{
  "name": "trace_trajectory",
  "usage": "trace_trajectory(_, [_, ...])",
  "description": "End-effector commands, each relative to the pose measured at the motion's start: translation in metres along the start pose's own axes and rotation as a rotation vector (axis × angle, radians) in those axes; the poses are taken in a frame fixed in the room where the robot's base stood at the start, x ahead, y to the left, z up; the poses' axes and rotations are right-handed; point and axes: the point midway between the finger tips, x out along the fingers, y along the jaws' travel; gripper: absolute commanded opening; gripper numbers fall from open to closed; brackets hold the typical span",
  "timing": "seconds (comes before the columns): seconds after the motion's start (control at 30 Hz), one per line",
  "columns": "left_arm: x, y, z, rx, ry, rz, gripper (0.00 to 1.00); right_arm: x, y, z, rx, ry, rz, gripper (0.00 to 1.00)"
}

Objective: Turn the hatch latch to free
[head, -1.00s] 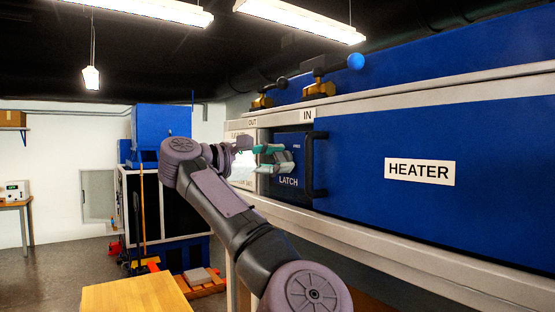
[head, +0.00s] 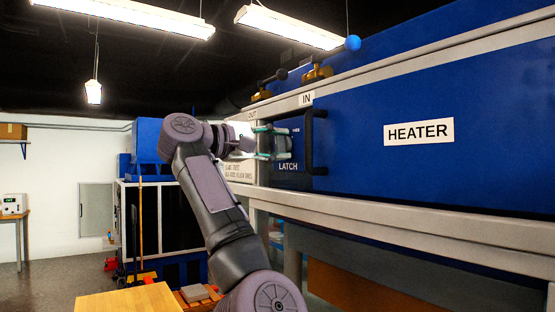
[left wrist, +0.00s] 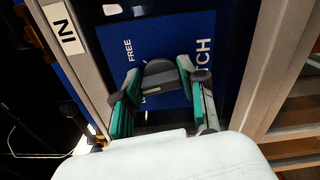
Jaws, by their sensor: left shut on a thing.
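The latch plate (head: 290,180) is a blue panel lettered LATCH on the front of the blue heater, at the middle of the head view. In the left wrist view, the plate (left wrist: 180,35) also shows the word FREE. The latch knob (left wrist: 160,68) is dark and rounded, in front of the plate. My left gripper (head: 268,141) is at the plate. In the left wrist view, its teal-padded fingers (left wrist: 161,80) stand on both sides of the knob, shut on it. The fingers hide some of the lettering. My right gripper is not in view.
A black bar handle (head: 310,142) stands just right of the latch plate. A wooden table top (head: 125,303) is at the lower left. Open floor (head: 60,285) lies to the left.

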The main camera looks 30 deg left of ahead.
Motion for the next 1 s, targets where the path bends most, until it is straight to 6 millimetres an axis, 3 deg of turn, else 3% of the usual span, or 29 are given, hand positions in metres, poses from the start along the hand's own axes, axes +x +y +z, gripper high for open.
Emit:
trace_trajectory(0.03, [0.000, -0.008, -0.003, 0.045, 0.002, -0.009, 0.07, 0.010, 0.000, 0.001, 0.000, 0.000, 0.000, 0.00])
trace_trajectory(0.4, [0.000, -0.008, -0.003, 0.396, 0.000, -0.010, 0.07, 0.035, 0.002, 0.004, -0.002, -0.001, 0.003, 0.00])
trace_trajectory(1.0, [0.001, -0.009, -0.003, 0.859, -0.005, -0.012, 0.07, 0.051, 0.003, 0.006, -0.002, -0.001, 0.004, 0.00])
